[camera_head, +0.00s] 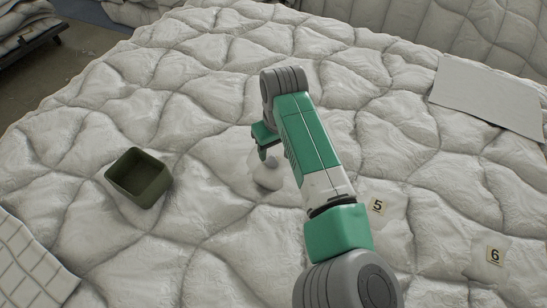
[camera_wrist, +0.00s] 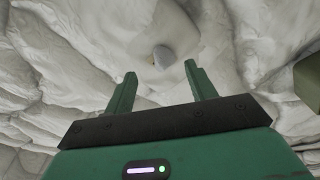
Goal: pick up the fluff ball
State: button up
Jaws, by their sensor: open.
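A pale, rounded lump, apparently the fluff ball (camera_head: 267,175), lies on the white quilted duvet (camera_head: 215,185) just below my gripper (camera_head: 264,152) in the head view. Its upper part is partly covered by the gripper. In the wrist view a small light-grey rounded thing (camera_wrist: 165,56), with a small orange-brown spot at its left edge, shows just beyond and between the two fingertips. I cannot tell whether it is the whole ball or a part of it. My gripper, also in the wrist view (camera_wrist: 160,70), is open, with nothing between its green fingers.
An olive open-topped bin (camera_head: 148,194) stands on the duvet at the left; an olive edge (camera_wrist: 309,76) shows at the right of the wrist view. Tags marked 5 (camera_head: 378,206) and 6 (camera_head: 494,254) lie at the right. A flat grey sheet (camera_head: 488,94) lies at the back right.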

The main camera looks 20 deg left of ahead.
aim_at(272, 157)
jog(key=f+b, duration=0.1)
jog(key=f, duration=0.1)
jog(key=a+f+b, duration=0.1)
jog(key=f+b, duration=0.1)
jog(key=f, duration=0.1)
jog(key=shift+w+a+f, duration=0.1)
jog(key=shift+w+f, duration=0.05)
jog(key=shift+f, duration=0.15)
jog(key=c, duration=1)
